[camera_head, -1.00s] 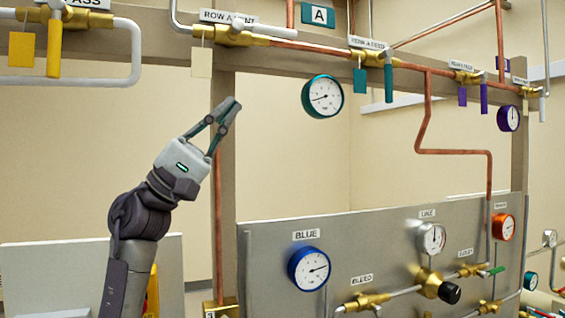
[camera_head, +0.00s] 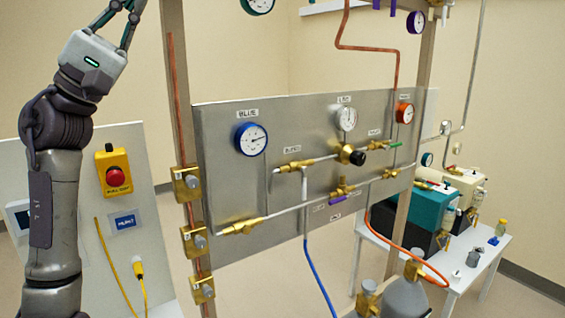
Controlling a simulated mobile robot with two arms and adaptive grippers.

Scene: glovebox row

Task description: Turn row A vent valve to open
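The row A vent valve and its label are out of view now, above the top edge of the picture. My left gripper (camera_head: 127,10) is at the top left, pointing up. Its fingertips are cut off by the top edge, so I cannot tell whether it is open or shut. No object shows between the visible parts of its fingers. My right gripper is not in view.
A grey panel (camera_head: 225,190) with a blue gauge (camera_head: 251,139), brass valves and pipes stands right of my arm. A white board (camera_head: 150,210) carries a red stop button (camera_head: 116,176). A white table (camera_head: 475,262) with pumps stands at the right.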

